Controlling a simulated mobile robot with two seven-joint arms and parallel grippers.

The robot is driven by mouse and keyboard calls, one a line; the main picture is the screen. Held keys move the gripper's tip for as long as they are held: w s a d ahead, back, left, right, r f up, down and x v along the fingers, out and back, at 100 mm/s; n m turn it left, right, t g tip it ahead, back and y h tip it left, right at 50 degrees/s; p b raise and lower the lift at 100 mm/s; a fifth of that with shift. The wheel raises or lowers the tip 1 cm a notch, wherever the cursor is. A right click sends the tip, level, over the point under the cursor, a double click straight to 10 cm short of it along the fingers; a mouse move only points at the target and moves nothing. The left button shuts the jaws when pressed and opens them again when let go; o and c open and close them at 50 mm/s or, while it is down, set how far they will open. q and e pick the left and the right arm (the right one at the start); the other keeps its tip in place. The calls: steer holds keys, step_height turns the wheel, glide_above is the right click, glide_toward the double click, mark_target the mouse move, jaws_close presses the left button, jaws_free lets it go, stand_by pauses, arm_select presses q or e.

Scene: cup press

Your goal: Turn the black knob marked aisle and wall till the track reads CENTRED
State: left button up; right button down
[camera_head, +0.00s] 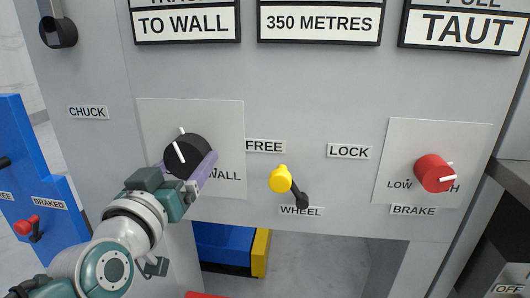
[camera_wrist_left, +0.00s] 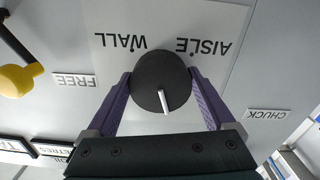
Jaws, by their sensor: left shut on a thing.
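The round black knob (camera_head: 190,148) sits on a pale square plate on the grey panel, its white line tilted a little to the left at the top. A white tick shows just above it. My left gripper (camera_head: 189,162) is shut on the knob, with purple fingers on either side. The wrist view shows the knob (camera_wrist_left: 150,75) between both fingers (camera_wrist_left: 160,88), with AISLE and WALL upside down on the plate. In the head view my gripper hides AISLE. The track sign (camera_head: 186,23) reads TO WALL, its upper line cut off. My right gripper is out of view.
A yellow-tipped lever (camera_head: 281,179) marked FREE, LOCK and WHEEL stands right of the knob. A red brake knob (camera_head: 434,173) is farther right. A black holder (camera_head: 58,31) is above CHUCK at upper left. Signs read 350 METRES (camera_head: 320,23) and TAUT (camera_head: 466,30).

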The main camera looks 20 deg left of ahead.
arm_select(q)
steer(key=shift+n, duration=1.1)
steer(key=shift+p, duration=0.3)
steer(key=o, duration=1.1)
steer(key=p+v, duration=0.4)
steer(key=v, duration=0.6)
steer(key=shift+d, duration=0.1)
